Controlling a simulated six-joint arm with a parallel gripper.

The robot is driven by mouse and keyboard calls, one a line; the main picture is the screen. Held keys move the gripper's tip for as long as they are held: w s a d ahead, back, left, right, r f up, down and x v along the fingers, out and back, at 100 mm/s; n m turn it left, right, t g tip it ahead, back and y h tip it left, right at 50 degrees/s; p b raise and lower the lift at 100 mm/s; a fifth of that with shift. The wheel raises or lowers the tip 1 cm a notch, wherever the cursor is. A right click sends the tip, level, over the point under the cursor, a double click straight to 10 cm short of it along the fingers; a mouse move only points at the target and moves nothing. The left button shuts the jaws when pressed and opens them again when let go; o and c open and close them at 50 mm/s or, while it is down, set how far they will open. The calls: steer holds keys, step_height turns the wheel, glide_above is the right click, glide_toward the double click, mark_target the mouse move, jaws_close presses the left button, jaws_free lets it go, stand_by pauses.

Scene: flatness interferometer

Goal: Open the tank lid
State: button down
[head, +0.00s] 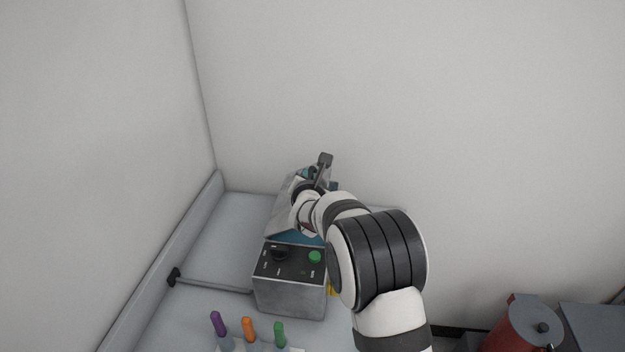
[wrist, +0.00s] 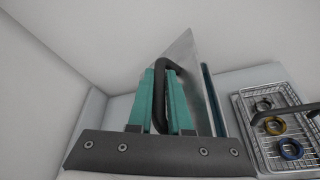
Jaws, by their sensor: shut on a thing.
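The tank (head: 290,295) is a grey metal box with a dark control panel on its front, at the centre of the head view. Its lid (head: 283,215) stands raised and tilted, with a strip of blue showing beneath it. In the wrist view the lid (wrist: 189,62) is a steep grey metal plate. My gripper (wrist: 162,85) has teal fingers on either side of the dark lid handle (wrist: 163,66) and is shut on it. In the head view my gripper (head: 317,175) is at the upper end of the lid, partly hidden by my wrist.
The panel has a black knob (head: 281,254) and a green button (head: 315,257). Purple, orange and green-handled tools (head: 248,328) stand in front. A wire basket (wrist: 285,118) with several rings lies right in the wrist view. Walls stand left and behind. A red cylinder (head: 505,335) is at lower right.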

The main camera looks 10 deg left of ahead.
steer(key=shift+r, duration=0.1)
steer(key=c, duration=1.1)
jaws_free()
steer(key=v, duration=1.5)
steer(key=shift+s, duration=0.35)
